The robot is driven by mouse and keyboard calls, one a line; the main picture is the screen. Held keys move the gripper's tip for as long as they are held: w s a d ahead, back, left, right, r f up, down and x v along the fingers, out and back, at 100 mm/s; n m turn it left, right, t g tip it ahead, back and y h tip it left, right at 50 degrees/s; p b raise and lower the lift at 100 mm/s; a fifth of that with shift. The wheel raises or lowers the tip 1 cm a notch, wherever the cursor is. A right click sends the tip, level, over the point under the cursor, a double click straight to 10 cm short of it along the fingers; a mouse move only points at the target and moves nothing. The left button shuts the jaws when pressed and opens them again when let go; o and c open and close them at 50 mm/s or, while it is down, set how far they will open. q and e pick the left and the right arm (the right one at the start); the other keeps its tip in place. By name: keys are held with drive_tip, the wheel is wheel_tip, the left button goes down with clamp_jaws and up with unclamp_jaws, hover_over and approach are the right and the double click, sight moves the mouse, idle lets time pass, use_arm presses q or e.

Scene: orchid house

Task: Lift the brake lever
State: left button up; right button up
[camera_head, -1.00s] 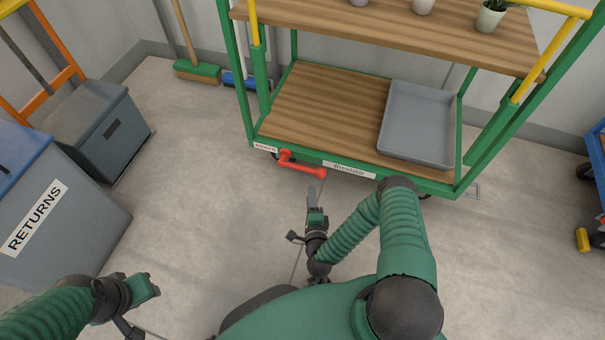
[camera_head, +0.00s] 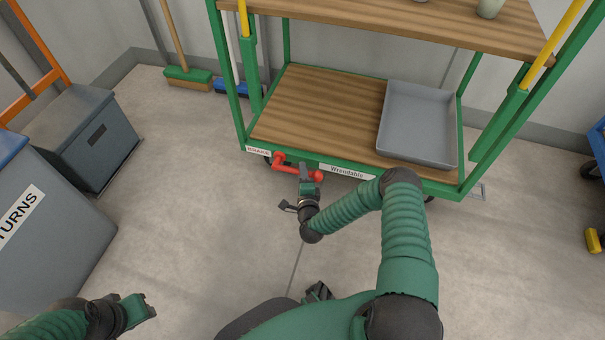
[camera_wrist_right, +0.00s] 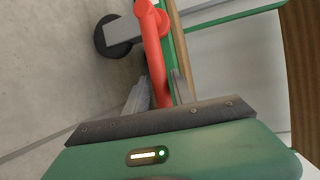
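The red brake lever (camera_head: 290,168) juts from the lower front edge of the green cart, beside a small white label (camera_head: 258,150). Its bar runs sideways, with a round red end at the right. My right gripper (camera_head: 304,174) is at the bar near that end. In the right wrist view the lever (camera_wrist_right: 154,50) runs between the two fingers (camera_wrist_right: 160,90), which stand open on either side of it; whether either touches is unclear. My left gripper (camera_head: 143,305) is low at the left, away from the cart, its fingers too small to judge.
The green cart's lower wooden shelf (camera_head: 315,105) holds a grey tray (camera_head: 418,125). A dark wheel (camera_wrist_right: 112,37) sits beside the lever. Grey bins (camera_head: 85,135) and a returns bin (camera_head: 50,240) stand at the left. A broom (camera_head: 188,77) leans behind. The floor before the cart is clear.

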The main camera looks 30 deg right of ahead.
clamp_jaws()
drive_tip(key=shift+s+a+f, duration=0.1)
drive_tip(key=shift+f, duration=0.1)
idle(0.9)
